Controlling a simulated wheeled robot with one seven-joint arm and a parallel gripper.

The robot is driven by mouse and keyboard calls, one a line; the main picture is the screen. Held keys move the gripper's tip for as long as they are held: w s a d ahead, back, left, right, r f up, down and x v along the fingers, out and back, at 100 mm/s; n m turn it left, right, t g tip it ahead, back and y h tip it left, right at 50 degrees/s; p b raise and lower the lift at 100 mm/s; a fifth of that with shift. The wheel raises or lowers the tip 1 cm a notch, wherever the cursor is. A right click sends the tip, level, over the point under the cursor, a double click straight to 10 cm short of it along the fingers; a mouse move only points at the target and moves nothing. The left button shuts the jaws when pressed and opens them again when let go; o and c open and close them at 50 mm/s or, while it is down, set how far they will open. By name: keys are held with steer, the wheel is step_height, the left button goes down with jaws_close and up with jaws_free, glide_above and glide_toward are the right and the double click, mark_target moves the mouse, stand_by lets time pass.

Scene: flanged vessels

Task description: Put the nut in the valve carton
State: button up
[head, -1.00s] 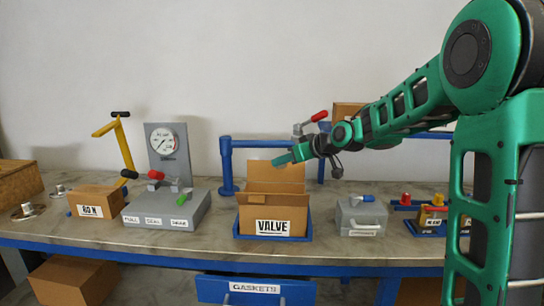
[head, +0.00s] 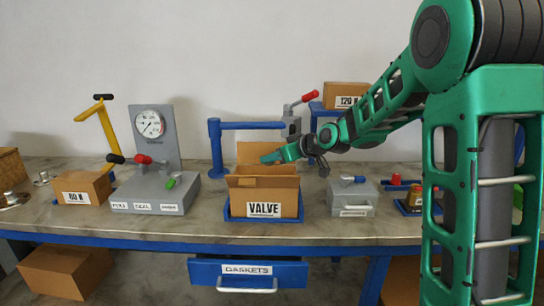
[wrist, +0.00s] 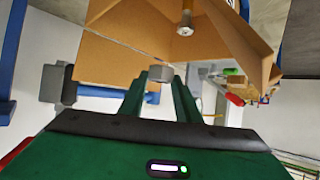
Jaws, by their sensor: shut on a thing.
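The valve carton (head: 264,195) is a brown open box with a VALVE label, standing in a blue tray (head: 240,219) on the bench. My gripper (head: 266,158) is above the carton's opening, in front of its raised back flap. In the wrist view, my gripper's green fingers (wrist: 157,90) are shut on a small grey nut (wrist: 158,72) between their tips. The nut is too small to make out in the head view. The open carton (wrist: 130,60) fills the top of the wrist view, with a brass-coloured cylindrical piece (wrist: 185,20) at it.
A blue post with a horizontal bar (head: 216,150) stands behind the carton. A grey gauge stand (head: 150,185) with levers is to the left, and a grey case (head: 352,196) is to the right. A gaskets drawer (head: 248,272) is under the bench.

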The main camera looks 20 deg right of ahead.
steer(key=o, duration=1.3)
steer(key=v, duration=1)
steer(key=shift+s+d+r, duration=0.1)
steer(key=shift+s+d, duration=0.1)
steer(key=shift+s, duration=0.05)
